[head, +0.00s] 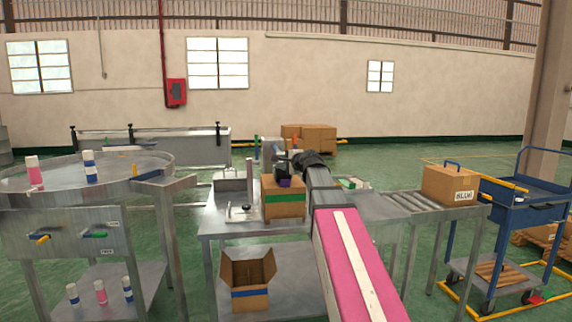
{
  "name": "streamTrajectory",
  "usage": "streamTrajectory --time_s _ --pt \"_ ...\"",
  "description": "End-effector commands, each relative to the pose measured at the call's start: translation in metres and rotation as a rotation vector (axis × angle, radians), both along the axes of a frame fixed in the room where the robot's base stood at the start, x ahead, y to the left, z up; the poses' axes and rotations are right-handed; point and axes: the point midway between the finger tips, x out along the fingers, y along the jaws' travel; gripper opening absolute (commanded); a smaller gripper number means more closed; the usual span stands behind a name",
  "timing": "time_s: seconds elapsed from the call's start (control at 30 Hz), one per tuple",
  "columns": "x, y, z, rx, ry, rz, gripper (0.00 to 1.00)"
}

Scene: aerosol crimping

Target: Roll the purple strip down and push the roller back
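A cardboard box (284,212) with a green band (285,198) stands on the steel table (226,225). A small dark purple piece (285,183) shows at the upper front of the box; I cannot tell if it is a strip on the box or something at the gripper. My arm reaches in from the lower right, and my gripper (283,168) is at the top of the box. Its fingers are small and dark, so whether they are open or shut, or touching anything, does not show. I cannot make out a roller for the strip.
A metal stand with a post (249,178) is left of the box, with a grey case (231,181) behind. An open carton (249,292) sits on the lower shelf. Right are a roller conveyor (400,203), a labelled box (447,186) and a blue cart (515,205).

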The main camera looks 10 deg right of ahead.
Motion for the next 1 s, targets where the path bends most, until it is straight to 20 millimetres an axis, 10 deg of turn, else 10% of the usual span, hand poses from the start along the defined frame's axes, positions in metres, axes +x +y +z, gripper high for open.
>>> streamTrajectory --time_s 0.6,1.0 --pt "-0.081 -0.034 0.018 0.0 -0.001 -0.001 0.38" --pt "-0.097 -0.041 0.023 -0.001 0.001 0.0 0.38"
